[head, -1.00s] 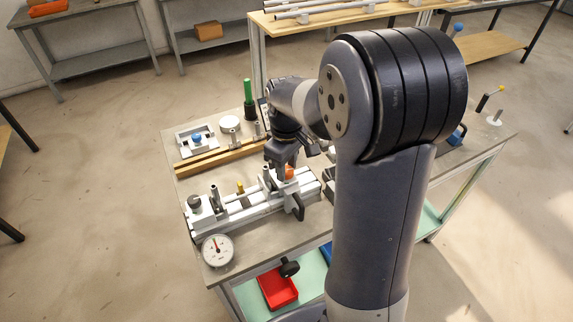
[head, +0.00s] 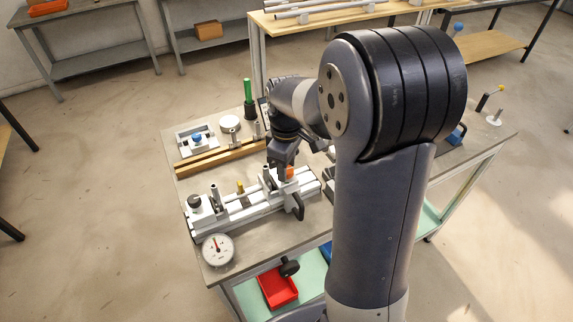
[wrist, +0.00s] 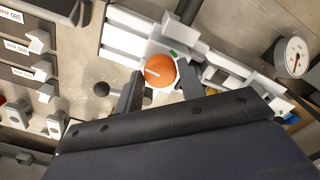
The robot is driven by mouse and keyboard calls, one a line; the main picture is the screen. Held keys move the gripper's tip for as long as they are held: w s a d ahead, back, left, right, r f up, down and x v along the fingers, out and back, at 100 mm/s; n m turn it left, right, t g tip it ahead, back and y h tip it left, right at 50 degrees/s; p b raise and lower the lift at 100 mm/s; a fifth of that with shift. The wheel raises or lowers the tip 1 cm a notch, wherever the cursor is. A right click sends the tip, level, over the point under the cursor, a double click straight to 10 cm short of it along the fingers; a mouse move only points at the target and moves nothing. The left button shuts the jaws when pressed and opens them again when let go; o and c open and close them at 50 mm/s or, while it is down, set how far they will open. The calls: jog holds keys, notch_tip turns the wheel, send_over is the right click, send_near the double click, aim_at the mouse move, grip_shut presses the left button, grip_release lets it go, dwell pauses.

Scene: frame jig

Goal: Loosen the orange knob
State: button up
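The orange knob (wrist: 160,71) is round with a white line across its top. It sits on the right part of the white clamping fixture (head: 232,212), and it also shows as a small orange patch in the head view (head: 290,173). My gripper (wrist: 159,74) points down over it, with one finger on each side of the knob. The fingers look open, with a narrow gap at the knob's left side; contact on the right side is unclear. In the head view my gripper (head: 282,167) partly covers the knob.
A dial gauge (head: 218,250) lies at the table's front left corner. A black handle (head: 298,206) projects beside the fixture near the knob. Wooden bars (head: 212,157) lie behind the fixture. A red bin (head: 278,286) is on the lower shelf.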

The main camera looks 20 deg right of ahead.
jog(key=o, duration=0.4)
jog(key=shift+c, duration=0.2)
notch_tip(320, 180, up, 11)
dwell(0.3)
jog(key=shift+f, duration=0.2)
notch_tip(320, 180, down, 11)
jog(key=shift+r, duration=0.15)
dwell(0.6)
